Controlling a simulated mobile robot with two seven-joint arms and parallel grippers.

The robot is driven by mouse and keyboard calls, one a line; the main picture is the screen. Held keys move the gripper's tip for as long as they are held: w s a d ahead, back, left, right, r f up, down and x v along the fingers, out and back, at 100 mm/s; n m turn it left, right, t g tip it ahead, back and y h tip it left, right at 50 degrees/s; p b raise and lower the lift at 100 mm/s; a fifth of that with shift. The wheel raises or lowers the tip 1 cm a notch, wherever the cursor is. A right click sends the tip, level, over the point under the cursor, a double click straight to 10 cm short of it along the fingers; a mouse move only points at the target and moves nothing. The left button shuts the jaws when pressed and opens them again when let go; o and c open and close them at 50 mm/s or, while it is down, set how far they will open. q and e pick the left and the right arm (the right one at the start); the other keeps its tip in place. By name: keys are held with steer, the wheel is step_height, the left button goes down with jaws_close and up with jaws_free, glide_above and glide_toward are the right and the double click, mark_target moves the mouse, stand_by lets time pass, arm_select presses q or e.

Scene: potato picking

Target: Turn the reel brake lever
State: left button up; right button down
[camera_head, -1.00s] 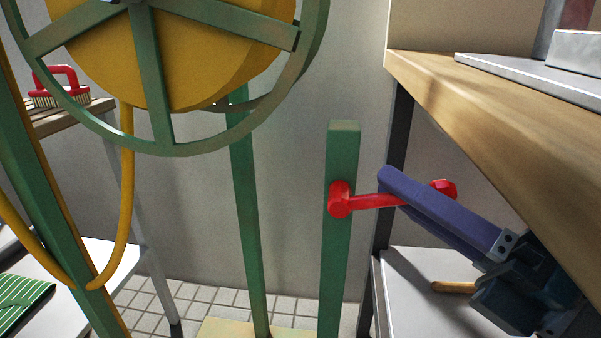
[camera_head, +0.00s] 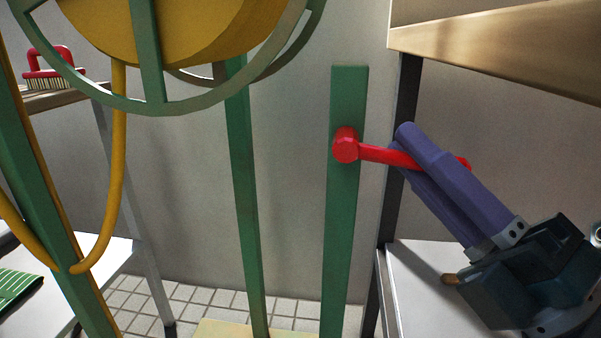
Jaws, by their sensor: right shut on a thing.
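The red brake lever (camera_head: 378,154) is mounted by its round hub on a green upright post (camera_head: 343,230). Its arm points right and tilts slightly down. My right gripper (camera_head: 408,150) comes in from the lower right, its purple fingers shut around the lever's arm. The lever's red end shows just past the fingers, and the part between them is hidden. The reel (camera_head: 190,35), with a yellow drum and a green rim, stands at the upper left, partly cut off by the top edge. My left gripper is not in view.
A wooden shelf (camera_head: 500,45) juts in above my right gripper, with a lower grey shelf (camera_head: 425,300) beneath. A yellow hose (camera_head: 117,170) hangs from the reel. A red-handled brush (camera_head: 50,70) lies on a table at left. The wall behind the post is bare.

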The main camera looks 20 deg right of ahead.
steer(key=c, duration=0.9)
jaws_free()
steer(key=shift+o, duration=0.2)
